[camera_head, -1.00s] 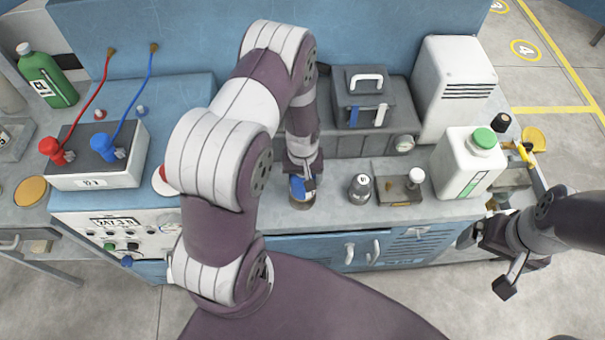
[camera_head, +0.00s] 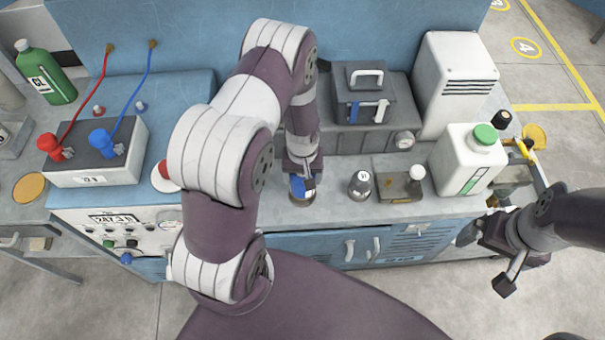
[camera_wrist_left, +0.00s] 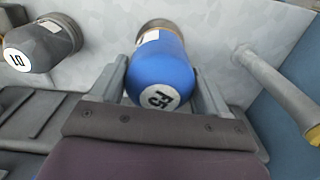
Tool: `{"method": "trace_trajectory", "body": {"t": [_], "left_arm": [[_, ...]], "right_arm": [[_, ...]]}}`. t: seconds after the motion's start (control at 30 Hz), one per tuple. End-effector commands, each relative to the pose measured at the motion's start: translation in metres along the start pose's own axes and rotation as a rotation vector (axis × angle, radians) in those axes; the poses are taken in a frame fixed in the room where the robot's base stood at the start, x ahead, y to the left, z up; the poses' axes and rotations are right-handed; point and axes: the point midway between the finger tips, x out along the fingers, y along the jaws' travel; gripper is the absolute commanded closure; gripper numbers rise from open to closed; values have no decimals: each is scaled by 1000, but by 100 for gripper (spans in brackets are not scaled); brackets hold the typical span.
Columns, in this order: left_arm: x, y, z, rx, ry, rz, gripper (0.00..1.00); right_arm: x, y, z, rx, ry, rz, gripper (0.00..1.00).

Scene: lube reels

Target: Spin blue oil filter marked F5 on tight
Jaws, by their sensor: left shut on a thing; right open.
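The blue oil filter (camera_wrist_left: 160,72) carries the mark F5 on its round end in the left wrist view. It also shows as a small blue patch (camera_head: 302,187) in the head view, on the bench top. My left gripper (camera_wrist_left: 163,75) is shut on it, one finger on each side. The filter's far end meets a brownish round base (camera_wrist_left: 155,24) on the bench; the joint itself is hard to see. My right gripper (camera_head: 490,262) is open and empty, off the bench's front right.
A dark grey filter (camera_wrist_left: 40,45) marked 10 stands beside the blue one. A metal plate with a white-topped post (camera_head: 400,187), a white jug (camera_head: 467,160) and a grey toolbox (camera_head: 365,95) stand to the right and behind. A battery box (camera_head: 95,160) is at left.

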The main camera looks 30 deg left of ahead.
Motion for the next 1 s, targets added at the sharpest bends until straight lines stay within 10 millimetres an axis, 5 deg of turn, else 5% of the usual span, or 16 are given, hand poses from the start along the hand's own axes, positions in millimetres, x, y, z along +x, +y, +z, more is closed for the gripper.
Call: {"method": "trace_trajectory", "body": {"t": [0.97,1.0], "left_arm": [[20,0,0,0,0,0,48],[19,0,0,0,0,0,11]], "right_arm": [[15,0,2,0,0,0,0],[14,0,2,0,0,0,0]]}}
